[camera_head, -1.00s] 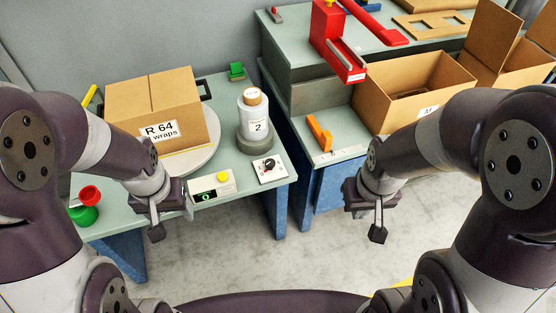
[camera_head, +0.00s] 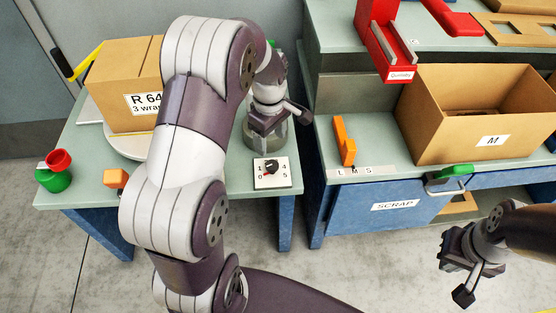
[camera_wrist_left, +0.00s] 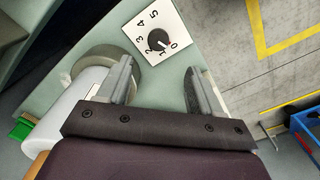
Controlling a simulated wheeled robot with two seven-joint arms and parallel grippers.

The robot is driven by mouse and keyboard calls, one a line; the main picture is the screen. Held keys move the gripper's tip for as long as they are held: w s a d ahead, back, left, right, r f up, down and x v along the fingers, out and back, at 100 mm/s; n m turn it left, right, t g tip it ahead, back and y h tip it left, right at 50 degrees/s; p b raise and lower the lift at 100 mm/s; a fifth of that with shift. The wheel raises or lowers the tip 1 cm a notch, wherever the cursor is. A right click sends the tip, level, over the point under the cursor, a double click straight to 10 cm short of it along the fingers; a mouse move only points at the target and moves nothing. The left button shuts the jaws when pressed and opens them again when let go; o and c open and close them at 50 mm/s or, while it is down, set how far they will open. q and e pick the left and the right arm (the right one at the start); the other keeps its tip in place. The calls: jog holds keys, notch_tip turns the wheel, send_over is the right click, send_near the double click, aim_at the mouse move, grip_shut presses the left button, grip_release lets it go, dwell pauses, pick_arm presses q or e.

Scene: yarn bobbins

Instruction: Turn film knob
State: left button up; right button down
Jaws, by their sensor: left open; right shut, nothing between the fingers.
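The film knob (camera_head: 272,167) is a black dial on a white square panel numbered 0 to 5, near the table's front right corner. In the left wrist view the knob (camera_wrist_left: 157,40) lies ahead of and between the fingers, apart from them; a small red mark on it faces the 0 and 1 side. My left gripper (camera_head: 280,126) is open and empty, just behind and above the panel in the head view. It also shows in the left wrist view (camera_wrist_left: 158,72). My right gripper (camera_head: 466,286) is shut and empty at lower right, away from the table.
A cardboard box (camera_head: 110,75) stands on the left table. A grey cylindrical base (camera_head: 278,141) is partly hidden behind my left gripper; a white roll (camera_wrist_left: 82,95) is close to the left finger. The scrap cabinet (camera_head: 390,207) and open box M (camera_head: 490,140) are at right.

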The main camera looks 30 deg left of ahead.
aim_at(272, 164)
pick_arm(q)
notch_tip(272, 164, down, 10)
jog(key=shift+w+d+f+b, duration=0.15)
jog(key=shift+f+b, duration=0.1)
jog(key=shift+b, duration=0.75)
jog(key=shift+r, duration=0.1)
jog(key=c, duration=1.1)
